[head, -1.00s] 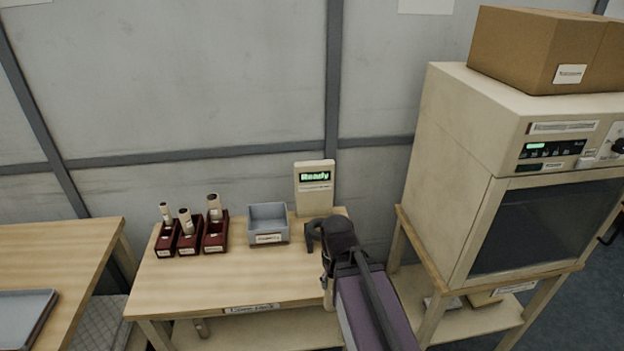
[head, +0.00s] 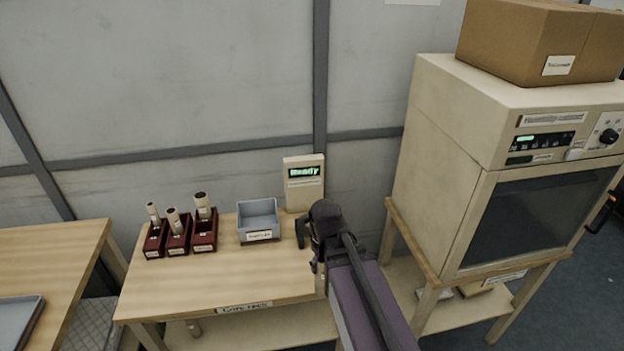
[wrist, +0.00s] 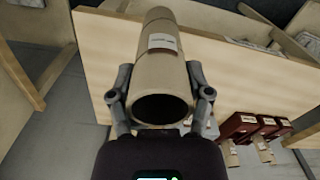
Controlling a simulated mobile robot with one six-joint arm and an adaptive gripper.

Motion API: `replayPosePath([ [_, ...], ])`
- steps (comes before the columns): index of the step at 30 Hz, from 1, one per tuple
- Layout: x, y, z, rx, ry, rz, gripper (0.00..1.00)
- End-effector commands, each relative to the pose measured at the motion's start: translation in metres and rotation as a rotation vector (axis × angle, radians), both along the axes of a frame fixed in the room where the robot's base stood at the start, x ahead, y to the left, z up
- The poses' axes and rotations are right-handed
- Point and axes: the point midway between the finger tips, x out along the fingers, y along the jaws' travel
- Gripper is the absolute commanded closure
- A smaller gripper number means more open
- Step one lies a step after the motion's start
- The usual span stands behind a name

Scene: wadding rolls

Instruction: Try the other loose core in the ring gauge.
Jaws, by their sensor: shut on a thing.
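My gripper (wrist: 161,88) is shut on a tan cardboard core (wrist: 163,62) with a white label, its fingers on either side of the tube. The tube's open end faces the wrist camera. In the head view my gripper (head: 304,236) is over the right part of the bench, and my arm hides the core. A cream unit (head: 304,191) with a green "Ready" display stands at the back; I cannot make out a ring gauge.
A grey labelled tray (head: 258,237) sits between the red bins (head: 178,243) and the display unit. The bench front (head: 190,290) is clear. A large cream oven (head: 440,150) with a cardboard box (head: 540,40) on top stands to the right. Another table (head: 50,260) is at left.

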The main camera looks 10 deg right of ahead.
Motion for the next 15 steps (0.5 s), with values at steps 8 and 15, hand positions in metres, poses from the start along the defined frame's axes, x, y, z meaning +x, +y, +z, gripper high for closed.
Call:
replayPosePath([
  [8,0.083,-0.003,0.030,0.000,0.000,0.000,0.82],
  [15,0.166,-0.008,0.058,-0.001,0.000,0.000,0.82],
])
